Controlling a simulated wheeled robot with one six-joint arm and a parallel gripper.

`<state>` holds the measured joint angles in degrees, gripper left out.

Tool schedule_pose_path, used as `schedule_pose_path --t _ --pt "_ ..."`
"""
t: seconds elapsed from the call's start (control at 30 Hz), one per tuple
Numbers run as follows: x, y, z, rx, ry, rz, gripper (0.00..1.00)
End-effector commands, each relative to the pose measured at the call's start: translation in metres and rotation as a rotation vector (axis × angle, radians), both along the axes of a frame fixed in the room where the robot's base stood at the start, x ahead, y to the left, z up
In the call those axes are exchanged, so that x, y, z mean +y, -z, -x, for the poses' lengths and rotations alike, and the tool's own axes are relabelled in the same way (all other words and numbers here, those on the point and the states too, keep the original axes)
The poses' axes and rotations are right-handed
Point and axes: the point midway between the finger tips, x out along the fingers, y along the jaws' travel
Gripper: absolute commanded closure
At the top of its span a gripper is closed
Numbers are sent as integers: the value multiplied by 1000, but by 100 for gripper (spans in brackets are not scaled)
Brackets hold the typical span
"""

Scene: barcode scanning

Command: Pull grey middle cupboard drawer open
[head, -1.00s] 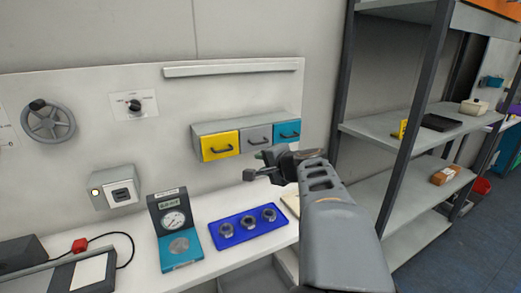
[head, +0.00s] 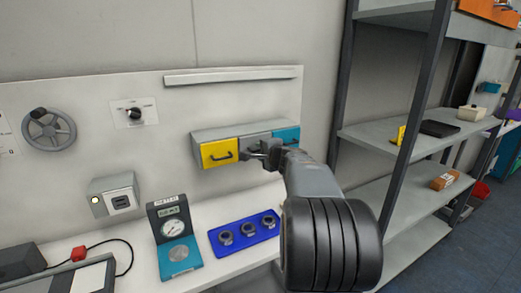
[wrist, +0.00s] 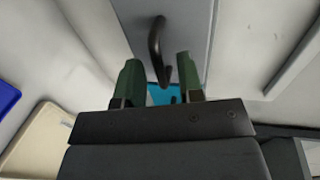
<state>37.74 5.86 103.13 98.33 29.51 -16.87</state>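The wall cupboard (head: 222,132) has a yellow, a grey and a blue drawer side by side. The grey middle drawer (head: 254,142) looks closed in line with its neighbours and is partly hidden by my gripper (head: 262,152). In the wrist view the grey drawer front (wrist: 192,28) fills the top middle, with its dark curved handle (wrist: 157,45). My gripper (wrist: 158,72) is open there, its two green fingers apart, with the handle's end between them. A finger touching the handle cannot be made out. A bit of the blue drawer (wrist: 162,95) shows between the fingers.
The yellow drawer (head: 219,153) is left of my gripper and the blue drawer (head: 287,135) right. Below on the bench are a blue tray (head: 222,249) with round metal parts and a teal gauge stand (head: 180,262). A metal shelf rack (head: 385,140) stands at the right.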

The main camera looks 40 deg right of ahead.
Motion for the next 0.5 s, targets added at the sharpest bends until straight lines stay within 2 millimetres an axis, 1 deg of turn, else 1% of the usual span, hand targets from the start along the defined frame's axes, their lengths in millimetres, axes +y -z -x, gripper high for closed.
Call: schedule_pose_path --t 0.1,0.2,0.5 --pt "-1 2 -9 1 -1 0 65" --pt "-1 3 -12 0 0 0 65" --pt "-1 3 -13 0 0 0 65"
